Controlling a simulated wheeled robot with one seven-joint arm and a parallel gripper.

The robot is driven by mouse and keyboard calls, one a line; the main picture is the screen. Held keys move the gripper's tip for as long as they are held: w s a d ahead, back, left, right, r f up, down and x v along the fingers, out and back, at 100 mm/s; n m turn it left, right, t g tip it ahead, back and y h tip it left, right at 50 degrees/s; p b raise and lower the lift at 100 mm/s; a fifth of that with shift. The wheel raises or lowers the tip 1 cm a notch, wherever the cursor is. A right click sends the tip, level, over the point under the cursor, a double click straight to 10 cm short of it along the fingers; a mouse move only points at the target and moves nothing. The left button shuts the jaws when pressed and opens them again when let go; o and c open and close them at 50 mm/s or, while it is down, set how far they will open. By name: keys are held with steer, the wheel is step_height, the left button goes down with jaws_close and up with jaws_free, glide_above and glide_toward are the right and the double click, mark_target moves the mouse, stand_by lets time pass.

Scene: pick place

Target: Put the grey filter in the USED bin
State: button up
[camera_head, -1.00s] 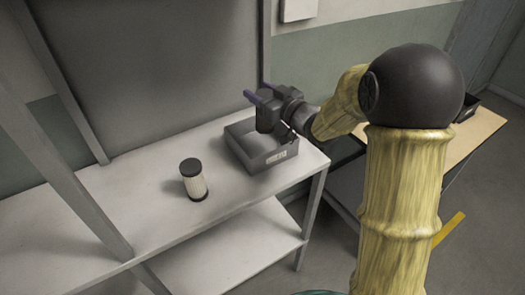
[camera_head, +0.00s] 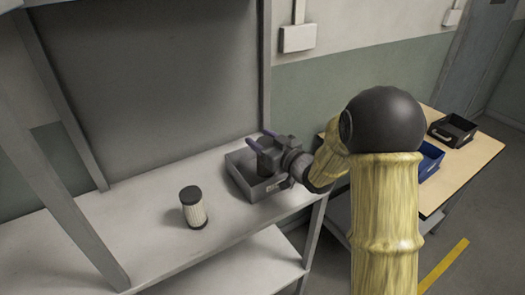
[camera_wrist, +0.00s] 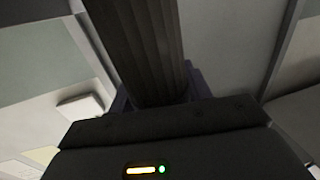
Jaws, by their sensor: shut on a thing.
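My gripper (camera_head: 262,142) is shut on the grey filter (camera_wrist: 145,45), a dark ribbed cylinder that fills the upper middle of the wrist view. In the head view the filter (camera_head: 268,160) shows as a dark shape by the purple fingers, in front of or above a grey open bin (camera_head: 240,178) on the bench. I cannot tell its exact height over that bin. A blue bin (camera_head: 430,162), partly hidden by my arm, and a black bin (camera_head: 452,131) stand on the wooden table at right. No bin label is readable, so I cannot tell which is USED.
A cream filter with dark caps (camera_head: 194,210) stands upright on the pale bench (camera_head: 130,222), left of the grey bin. A grey upright post (camera_head: 264,70) rises behind the bin. A gap separates the bench from the wooden table (camera_head: 485,152).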

step_height(320, 180, down, 4)
steer(key=shift+w+r, duration=0.1)
steer(key=shift+r, duration=0.1)
steer(key=shift+f, duration=0.1)
steer(key=shift+f, duration=0.1)
steer(key=o, duration=1)
steer(key=shift+d, duration=0.15)
steer(key=o, duration=0.3)
steer(key=shift+o, duration=0.2)
steer(key=shift+a, duration=0.2)
